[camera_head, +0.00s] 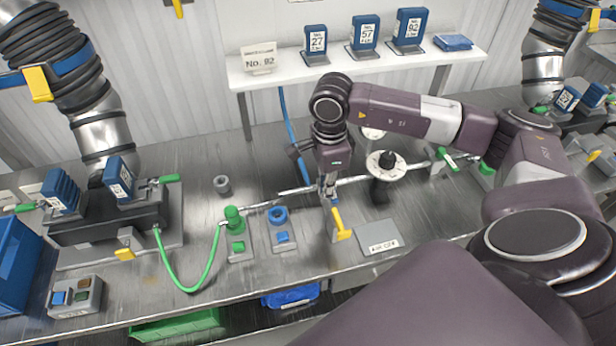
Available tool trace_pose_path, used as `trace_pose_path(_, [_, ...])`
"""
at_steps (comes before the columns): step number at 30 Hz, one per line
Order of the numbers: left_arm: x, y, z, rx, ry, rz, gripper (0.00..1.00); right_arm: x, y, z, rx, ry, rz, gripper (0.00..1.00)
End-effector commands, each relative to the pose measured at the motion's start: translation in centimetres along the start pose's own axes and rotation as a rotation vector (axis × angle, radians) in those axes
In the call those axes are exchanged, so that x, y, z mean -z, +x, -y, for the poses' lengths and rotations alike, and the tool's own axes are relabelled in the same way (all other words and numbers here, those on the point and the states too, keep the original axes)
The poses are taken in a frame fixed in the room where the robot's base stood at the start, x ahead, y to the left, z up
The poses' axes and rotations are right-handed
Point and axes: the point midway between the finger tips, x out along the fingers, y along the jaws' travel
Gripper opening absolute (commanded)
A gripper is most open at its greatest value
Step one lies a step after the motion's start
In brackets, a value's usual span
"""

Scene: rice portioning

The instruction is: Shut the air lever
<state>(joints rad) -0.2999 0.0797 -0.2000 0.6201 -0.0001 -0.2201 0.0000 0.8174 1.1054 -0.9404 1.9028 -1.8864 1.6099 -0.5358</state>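The yellow air lever (341,228) stands on a small grey mount near the front of the metal bench. Its upper part rises toward my gripper and its lower end points to the front right. A grey plate (379,237) with a small label that seems to read "AIR OFF" lies just right of it. My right gripper (329,194) points down just above and slightly left of the lever's top. Its fingers look close together, but their gap is too small to judge. I cannot tell whether they touch the lever. My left gripper is not in view.
A black post with a white disc (387,165) stands right of the gripper. A blue-ringed fitting (279,217) and a green fitting (235,218) with a green hose stand left. A white shelf (350,66) with numbered blue tags is behind. A grey button box (75,297) sits front left.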

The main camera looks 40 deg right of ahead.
Motion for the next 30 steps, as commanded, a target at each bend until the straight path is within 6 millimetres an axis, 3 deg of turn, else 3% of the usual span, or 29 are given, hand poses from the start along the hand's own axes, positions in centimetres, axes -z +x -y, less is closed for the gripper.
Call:
trace_pose_path(7, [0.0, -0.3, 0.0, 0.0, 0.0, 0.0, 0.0, 0.3, -0.4, -0.2, -0.005, 0.0, -0.003, 0.0])
trace_pose_path(24, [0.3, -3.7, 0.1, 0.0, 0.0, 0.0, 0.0, -0.9, -6.9, -0.1, 0.001, 0.0, 0.0, 0.0])
trace_pose_path(30, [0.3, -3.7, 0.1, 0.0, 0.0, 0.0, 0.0, -0.9, -7.0, -0.1, 0.0, 0.0, -0.001, 0.0])
